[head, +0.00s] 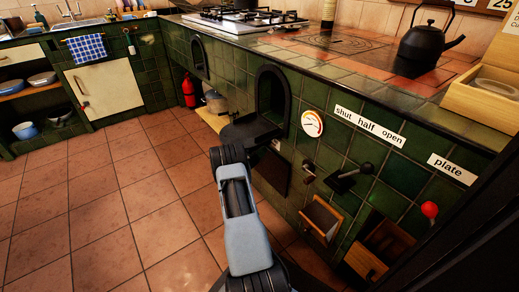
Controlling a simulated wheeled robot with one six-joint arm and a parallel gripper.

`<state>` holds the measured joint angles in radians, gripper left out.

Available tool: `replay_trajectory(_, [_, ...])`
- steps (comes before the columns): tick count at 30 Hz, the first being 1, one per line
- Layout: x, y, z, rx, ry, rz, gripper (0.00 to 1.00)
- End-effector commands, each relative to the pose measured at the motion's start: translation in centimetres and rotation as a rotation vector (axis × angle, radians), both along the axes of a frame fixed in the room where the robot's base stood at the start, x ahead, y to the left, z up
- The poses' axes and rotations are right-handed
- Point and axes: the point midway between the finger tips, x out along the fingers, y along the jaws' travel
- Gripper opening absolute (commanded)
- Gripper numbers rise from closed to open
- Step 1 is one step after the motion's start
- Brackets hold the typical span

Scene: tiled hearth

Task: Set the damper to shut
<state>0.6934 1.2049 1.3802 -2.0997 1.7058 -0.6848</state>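The damper lever has a black knob (367,168) and a dark arm on the green tiled front. It sticks out to the right of its dark mount, with the knob below the label reading "shut half open" (368,127). The knob is nearer the "half" and "open" words than "shut"; I cannot tell the exact setting from this angle. My gripper (268,134) is a dark shape in front of the arched opening, left of the lever and apart from it. Its fingers are too dark to read, and nothing is clearly held.
A red-knobbed lever (430,210) sits under the "plate" label (452,169). A round gauge (312,123) and a small knob (308,176) are left of the damper. Wooden drawers (320,221) stick out below. A black kettle (428,42) stands above. The tiled floor (110,205) at left is clear.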

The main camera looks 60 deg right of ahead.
Motion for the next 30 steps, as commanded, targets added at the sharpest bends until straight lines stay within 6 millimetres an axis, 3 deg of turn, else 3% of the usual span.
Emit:
replay_trajectory(14, [-0.31,-0.95,0.41,0.001,0.001,0.000,0.63])
replay_trajectory(30, [-0.30,-0.93,0.39,0.001,0.001,-0.001,0.13])
